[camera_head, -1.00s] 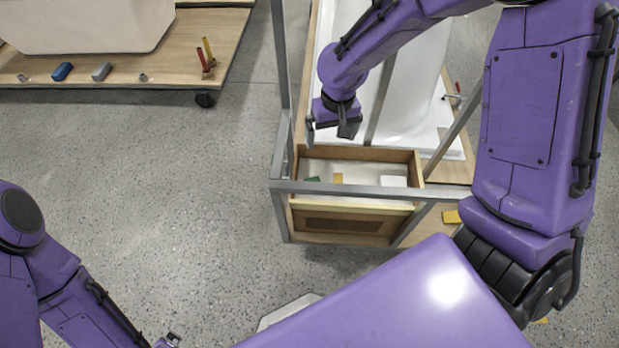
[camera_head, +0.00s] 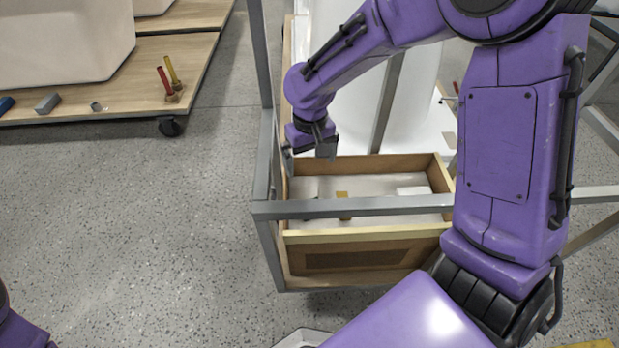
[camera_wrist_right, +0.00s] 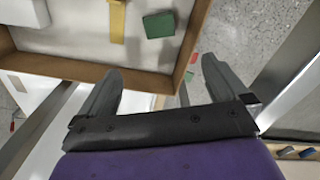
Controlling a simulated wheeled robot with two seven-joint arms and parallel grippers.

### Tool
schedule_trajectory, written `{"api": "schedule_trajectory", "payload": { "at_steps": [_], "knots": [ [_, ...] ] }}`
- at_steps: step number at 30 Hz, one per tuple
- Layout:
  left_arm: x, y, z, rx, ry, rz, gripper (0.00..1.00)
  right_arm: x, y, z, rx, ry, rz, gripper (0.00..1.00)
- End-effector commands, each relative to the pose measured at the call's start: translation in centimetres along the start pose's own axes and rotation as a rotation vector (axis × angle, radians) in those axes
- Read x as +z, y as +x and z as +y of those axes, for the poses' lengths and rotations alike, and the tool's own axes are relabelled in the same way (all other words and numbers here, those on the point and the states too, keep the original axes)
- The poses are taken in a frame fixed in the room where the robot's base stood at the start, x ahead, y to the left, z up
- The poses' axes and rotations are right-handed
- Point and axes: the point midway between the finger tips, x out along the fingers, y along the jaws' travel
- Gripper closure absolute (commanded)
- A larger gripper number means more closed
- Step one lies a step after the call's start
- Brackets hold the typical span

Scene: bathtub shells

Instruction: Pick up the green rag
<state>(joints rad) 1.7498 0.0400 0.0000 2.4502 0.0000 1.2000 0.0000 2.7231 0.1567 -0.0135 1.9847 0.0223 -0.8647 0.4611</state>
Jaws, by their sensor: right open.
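The green rag (camera_wrist_right: 159,24) shows in the right wrist view as a small dark green folded square lying in the wooden box (camera_wrist_right: 187,42), near its side wall. In the head view I cannot make the rag out; the box (camera_head: 366,237) stands behind a grey metal bar. My right gripper (camera_head: 307,155) is above the box's far left corner in the head view. In the right wrist view its two fingers (camera_wrist_right: 160,65) are spread with nothing between them, and the rag is beyond the fingertips, apart from them. My left gripper is out of view.
A yellow piece (camera_wrist_right: 117,20) and a white block (camera_wrist_right: 25,12) lie in the box beside the rag. A grey metal frame (camera_head: 350,207) crosses in front of the box. A white tub shell (camera_head: 420,100) stands behind. Open floor (camera_head: 150,220) lies to the left.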

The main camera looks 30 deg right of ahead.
Motion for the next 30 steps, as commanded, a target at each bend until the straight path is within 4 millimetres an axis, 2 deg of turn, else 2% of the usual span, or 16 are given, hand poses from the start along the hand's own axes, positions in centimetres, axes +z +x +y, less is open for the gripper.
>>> {"api": "schedule_trajectory", "payload": {
  "at_steps": [1,4,11,16,21,27,30],
  "knots": [
    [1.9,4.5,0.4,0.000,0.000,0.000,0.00,0.0,4.9,0.0,0.000,0.000,0.000,0.00],
    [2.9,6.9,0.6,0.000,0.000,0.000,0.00,0.0,7.5,-0.1,0.000,-0.001,0.001,0.00],
    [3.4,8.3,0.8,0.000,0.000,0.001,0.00,0.0,9.4,-0.1,0.000,-0.001,-0.001,0.00],
    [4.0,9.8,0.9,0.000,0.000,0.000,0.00,0.1,12.6,-0.1,0.000,-0.001,-0.002,0.00],
    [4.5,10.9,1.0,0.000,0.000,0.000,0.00,0.2,14.7,-0.1,0.000,-0.001,-0.001,0.00],
    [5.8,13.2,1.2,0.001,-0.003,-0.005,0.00,0.7,18.4,0.0,-0.001,0.000,-0.001,0.00],
    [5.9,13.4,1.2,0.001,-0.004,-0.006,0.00,0.7,18.9,0.0,0.000,-0.002,0.001,0.00]
  ]
}}
